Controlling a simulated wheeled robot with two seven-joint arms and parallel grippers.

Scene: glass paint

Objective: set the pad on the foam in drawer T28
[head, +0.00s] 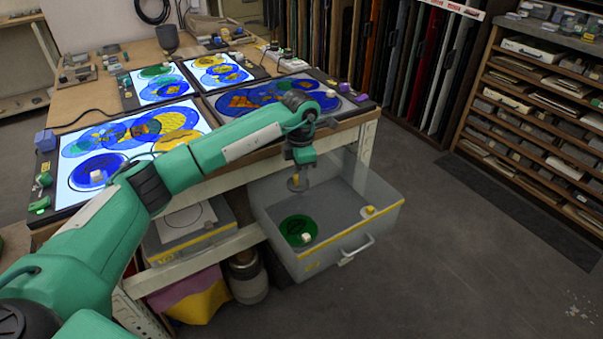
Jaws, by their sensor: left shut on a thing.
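A grey drawer (388,218) stands pulled out under the table's right end, with a handle on its front. Its yellow label is too small to read, so I cannot confirm it is T28. My left gripper (298,178) points down over the drawer's back left part. It is shut on a small grey disc-like thing (297,187), apparently the pad, partly hidden by the gripper. The pad looks held above the drawer's grey floor, which may be the foam. A green disc (293,226) with a pale knob lies inside at front left. My right gripper is not in view.
A small yellow-and-white piece (368,210) sits at the drawer's right. Lit panels with blue and yellow glass discs (140,132) cover the table above. A closed-looking grey drawer or box (187,246) is on the shelf at left. Floor to the right is clear.

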